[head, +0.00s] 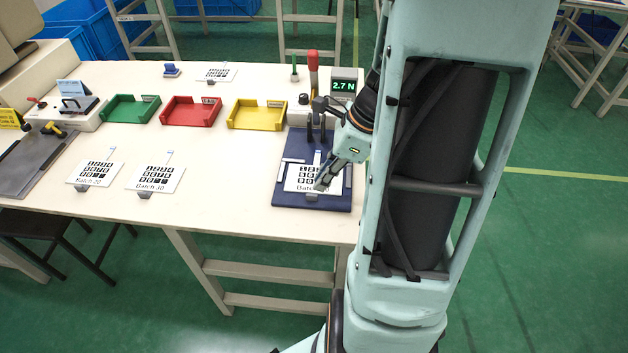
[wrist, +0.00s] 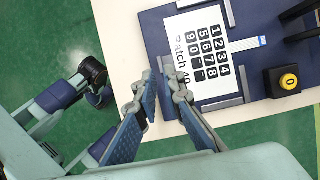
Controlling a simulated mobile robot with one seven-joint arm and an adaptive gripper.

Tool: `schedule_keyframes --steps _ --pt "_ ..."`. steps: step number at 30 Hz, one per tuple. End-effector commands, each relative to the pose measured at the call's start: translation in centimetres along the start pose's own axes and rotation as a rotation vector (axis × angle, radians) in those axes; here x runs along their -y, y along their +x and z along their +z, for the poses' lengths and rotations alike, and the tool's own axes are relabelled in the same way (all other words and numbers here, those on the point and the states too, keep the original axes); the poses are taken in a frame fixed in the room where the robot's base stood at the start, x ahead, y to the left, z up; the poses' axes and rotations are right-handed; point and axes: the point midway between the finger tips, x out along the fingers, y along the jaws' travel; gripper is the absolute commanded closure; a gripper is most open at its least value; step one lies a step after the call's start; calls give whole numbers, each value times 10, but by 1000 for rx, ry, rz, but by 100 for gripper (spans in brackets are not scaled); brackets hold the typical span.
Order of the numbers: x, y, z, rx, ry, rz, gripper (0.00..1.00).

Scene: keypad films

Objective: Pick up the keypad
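A white keypad film (head: 304,177) with black number keys lies flat on a dark blue fixture plate (head: 293,142) at the table's right end. The wrist view shows the film (wrist: 241,45), lettered "Batch 40" and partly covered by a finger, with its tail toward the plate's far side. My gripper (head: 322,182) hangs over the film's near edge in the head view. In the wrist view the fingertips of my gripper (wrist: 160,85) are apart with a narrow gap between them, beside the film's lettered edge. I see nothing held between them.
Batch 20 film (head: 95,173) and Batch 30 film (head: 155,178) lie to the left. Green (head: 131,110), red (head: 190,112) and yellow (head: 257,115) trays stand behind. A black lever clamp (head: 316,122) and a 2.7 N display (head: 343,86) stand behind the fixture.

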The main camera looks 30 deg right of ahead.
Motion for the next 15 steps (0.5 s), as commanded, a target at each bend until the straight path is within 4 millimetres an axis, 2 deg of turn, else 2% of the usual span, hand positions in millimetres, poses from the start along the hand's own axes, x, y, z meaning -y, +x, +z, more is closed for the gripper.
schedule_keyframes --steps 9,15 --pt "0 42 -1 1 1 2 91" --pt "0 54 -1 -1 1 -1 91"
